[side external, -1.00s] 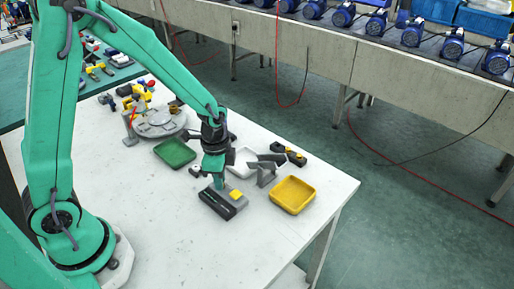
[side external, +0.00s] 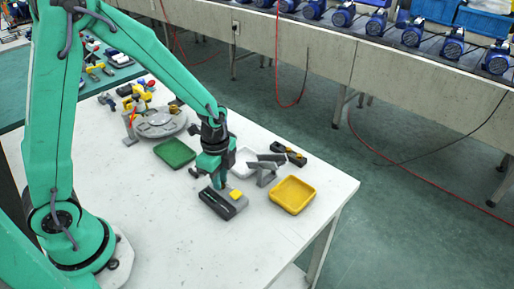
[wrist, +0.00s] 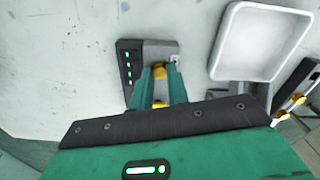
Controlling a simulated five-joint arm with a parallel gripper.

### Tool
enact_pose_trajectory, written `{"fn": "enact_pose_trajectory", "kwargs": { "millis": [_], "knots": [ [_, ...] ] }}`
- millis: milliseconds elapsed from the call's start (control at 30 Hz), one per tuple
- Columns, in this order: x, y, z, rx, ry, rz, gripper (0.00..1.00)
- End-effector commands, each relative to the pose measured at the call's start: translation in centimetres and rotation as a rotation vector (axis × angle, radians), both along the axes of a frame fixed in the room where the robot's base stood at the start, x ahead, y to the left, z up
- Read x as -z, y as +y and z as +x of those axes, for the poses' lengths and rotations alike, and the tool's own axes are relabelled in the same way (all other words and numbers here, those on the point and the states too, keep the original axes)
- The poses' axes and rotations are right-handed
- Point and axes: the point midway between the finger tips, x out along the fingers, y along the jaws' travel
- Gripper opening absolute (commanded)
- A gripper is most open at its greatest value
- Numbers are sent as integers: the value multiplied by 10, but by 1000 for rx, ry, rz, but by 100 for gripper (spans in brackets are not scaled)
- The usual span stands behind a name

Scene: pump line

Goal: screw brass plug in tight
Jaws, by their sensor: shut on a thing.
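My gripper (side external: 218,183) points down at the grey and black block (side external: 218,204) on the white table. In the wrist view, its two green fingers (wrist: 160,82) are shut on the brass plug (wrist: 160,72), which shows as a gold spot between them. The block (wrist: 130,65) lies beneath, with green lights on its dark part and a grey part beside it. A yellow square (side external: 236,194) sits on the block in the side view. The fingers hide the plug's lower end, so I cannot tell how deep it sits.
A yellow tray (side external: 293,195) lies to the right, a green tray (side external: 174,153) behind left and a white tray (side external: 246,158) behind. A grey angled stand (side external: 265,171) and a dark holder (side external: 289,154) are near them. The table's front is clear.

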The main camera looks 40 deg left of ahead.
Motion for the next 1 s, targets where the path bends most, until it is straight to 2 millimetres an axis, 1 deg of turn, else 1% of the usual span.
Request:
{"fn": "enact_pose_trajectory", "kwargs": {
  "millis": [433,600,767,800,833,867,1000],
  "knots": [
    [1,0,0,330,2,-1,0],
    [1,0,-1,375,2,-1,0],
    [1,0,-1,375,2,-1,0],
    [1,0,-1,375,2,-1,20],
    [1,0,-1,375,2,-1,26],
    [1,0,0,374,2,-1,29],
    [0,0,0,374,1,0,29]
  ]
}}
